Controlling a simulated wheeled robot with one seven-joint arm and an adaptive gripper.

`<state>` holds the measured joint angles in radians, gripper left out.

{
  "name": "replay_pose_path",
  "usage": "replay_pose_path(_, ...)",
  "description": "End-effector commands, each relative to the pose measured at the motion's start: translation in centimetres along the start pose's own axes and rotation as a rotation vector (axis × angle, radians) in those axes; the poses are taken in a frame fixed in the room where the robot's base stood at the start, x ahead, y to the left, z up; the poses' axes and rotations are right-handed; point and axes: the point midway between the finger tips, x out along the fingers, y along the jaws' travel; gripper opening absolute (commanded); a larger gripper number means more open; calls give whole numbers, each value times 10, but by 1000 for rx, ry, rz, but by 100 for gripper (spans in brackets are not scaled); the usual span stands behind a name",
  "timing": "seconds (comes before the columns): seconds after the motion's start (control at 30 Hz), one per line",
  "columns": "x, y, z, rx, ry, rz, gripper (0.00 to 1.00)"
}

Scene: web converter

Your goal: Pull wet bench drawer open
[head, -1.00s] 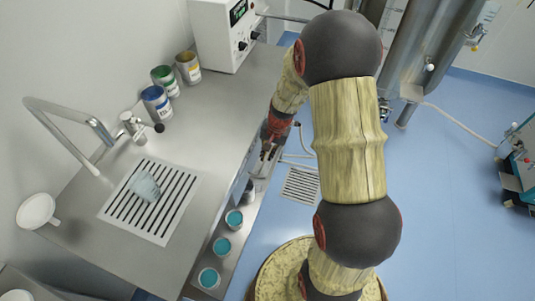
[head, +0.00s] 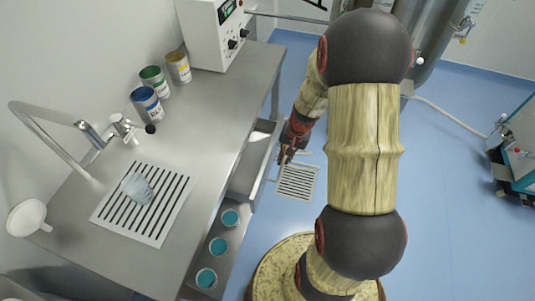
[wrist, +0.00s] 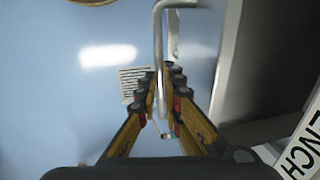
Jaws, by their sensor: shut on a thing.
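The wet bench drawer (head: 250,172) juts out from under the steel wet bench (head: 215,110) on its right side, and part of its inside shows. My gripper (head: 285,157) is at the drawer's outer side, over the floor. In the wrist view my gripper (wrist: 160,100) is shut on the drawer handle (wrist: 159,50), a bent metal bar running between the fingers. A white label (wrist: 303,148) with black letters, partly cut off, is at the lower right there.
Several teal-topped cups (head: 218,245) stand on a lower shelf beside the drawer. The bench top holds paint-like cans (head: 147,104), a faucet (head: 82,126), a beaker (head: 138,188) on a slotted drain and a white instrument (head: 215,30). Blue floor (head: 440,180) is free at right.

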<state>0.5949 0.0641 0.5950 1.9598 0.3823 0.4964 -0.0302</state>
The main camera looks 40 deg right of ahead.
Motion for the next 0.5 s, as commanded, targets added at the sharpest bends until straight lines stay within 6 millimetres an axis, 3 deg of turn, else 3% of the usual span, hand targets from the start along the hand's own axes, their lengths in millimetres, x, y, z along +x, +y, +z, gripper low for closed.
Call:
replay_pose_path(0.03,-3,20,0,11,2,0,0)
replay_pose_path(0.2,-14,76,0,11,2,0,0)
replay_pose_path(0.5,-29,155,1,7,1,0,0)
